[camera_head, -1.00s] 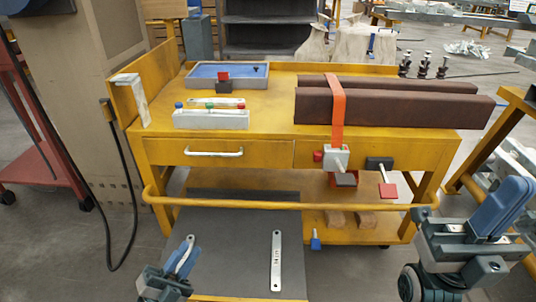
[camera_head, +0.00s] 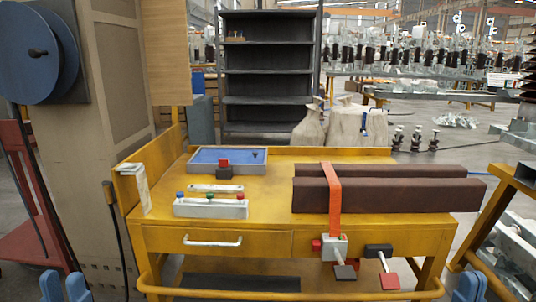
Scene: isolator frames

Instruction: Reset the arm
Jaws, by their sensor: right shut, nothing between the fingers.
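My left gripper (camera_head: 64,287) is at the bottom left edge, with its two blue fingers apart and nothing seen between them.
On the bench are a blue-lined tray (camera_head: 198,158), a white block with coloured knobs (camera_head: 211,208) and brown beams (camera_head: 400,196) under an orange strap (camera_head: 334,205). A tan cabinet (camera_head: 100,120) stands left, a dark shelf (camera_head: 267,57) behind. A metal frame is at right.

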